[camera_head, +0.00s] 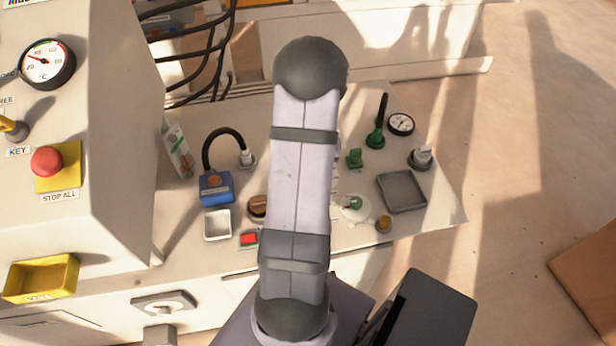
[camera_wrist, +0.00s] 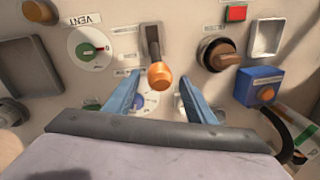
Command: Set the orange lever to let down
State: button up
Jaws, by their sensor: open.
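The orange lever (camera_wrist: 160,76) shows in the wrist view as a round orange knob on a dark stem, with a dark slot (camera_wrist: 152,36) behind it. My gripper (camera_wrist: 158,82) is open, with one blue finger to the left of the knob and one to the right. Gaps show on both sides, so the fingers appear apart from it; I cannot tell how deep the knob lies between them. The lever's label is not readable. In the head view my arm hides the lever and the gripper.
Near the lever are a green VENT dial (camera_wrist: 88,46), a brown knob (camera_wrist: 217,54) and a red button (camera_wrist: 236,13). The blue box (camera_head: 215,188), white tray (camera_head: 206,225) and dark tray (camera_head: 402,191) stand on the panel. A tall cabinet with a red stop button (camera_head: 46,161) rises left.

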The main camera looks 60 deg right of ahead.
jog(key=shift+w+f, duration=0.1)
jog(key=shift+f, duration=0.6)
grip_shut()
